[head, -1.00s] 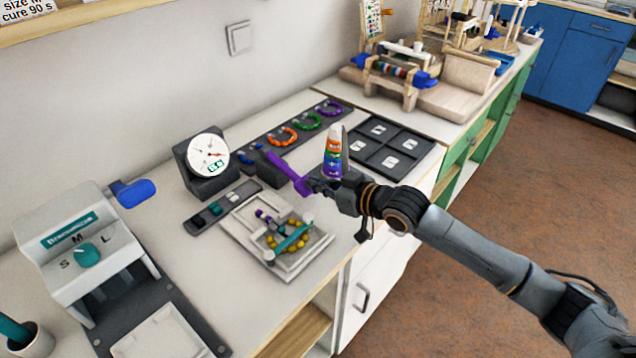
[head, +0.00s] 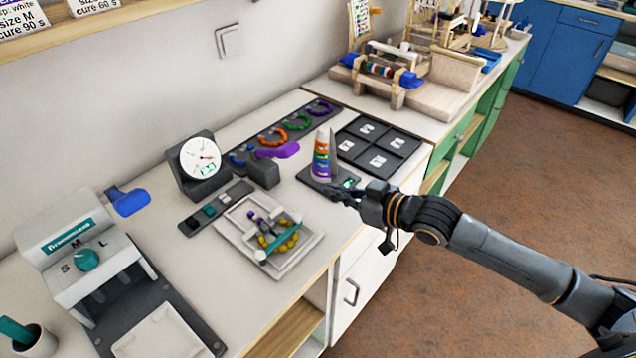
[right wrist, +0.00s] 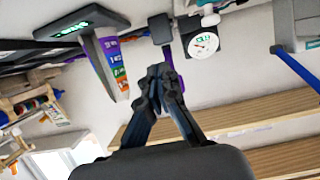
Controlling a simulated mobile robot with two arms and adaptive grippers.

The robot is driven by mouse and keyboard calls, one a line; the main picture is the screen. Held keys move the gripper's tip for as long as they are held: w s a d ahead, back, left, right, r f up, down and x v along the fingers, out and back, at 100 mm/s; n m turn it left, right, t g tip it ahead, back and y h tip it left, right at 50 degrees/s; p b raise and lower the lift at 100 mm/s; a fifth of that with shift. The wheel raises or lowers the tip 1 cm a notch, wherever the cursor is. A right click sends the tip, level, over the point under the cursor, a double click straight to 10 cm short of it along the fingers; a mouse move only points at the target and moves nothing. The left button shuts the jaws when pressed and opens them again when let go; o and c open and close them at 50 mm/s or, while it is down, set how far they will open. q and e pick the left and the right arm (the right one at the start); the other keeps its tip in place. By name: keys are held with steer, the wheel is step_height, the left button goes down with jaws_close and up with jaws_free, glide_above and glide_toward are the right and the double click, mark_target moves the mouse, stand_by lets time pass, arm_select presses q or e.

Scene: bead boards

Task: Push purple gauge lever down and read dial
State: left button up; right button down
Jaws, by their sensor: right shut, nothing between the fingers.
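The purple lever (head: 277,151) sticks out to the right from a dark base (head: 262,171) beside the dial. In the right wrist view the dial (right wrist: 203,43) shows upside down, with the purple lever (right wrist: 161,22) beside it. My right gripper (head: 338,191) is shut and empty, apart from the lever and near the striped cone's stand. My left gripper is not in view.
A striped cone (head: 321,156) stands on a dark base close to my right gripper. A white tray with beads (head: 311,243) lies in front of the dial. Behind are a dark strip of coloured rings (head: 296,113) and a compartment tray (head: 364,161).

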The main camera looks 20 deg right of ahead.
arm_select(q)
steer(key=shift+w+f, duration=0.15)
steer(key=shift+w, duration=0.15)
arm_select(e)
steer(key=shift+f+v, duration=0.25)
steer(key=shift+v, duration=1.05)
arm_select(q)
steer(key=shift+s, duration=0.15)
arm_select(e)
steer(key=shift+s, duration=0.1)
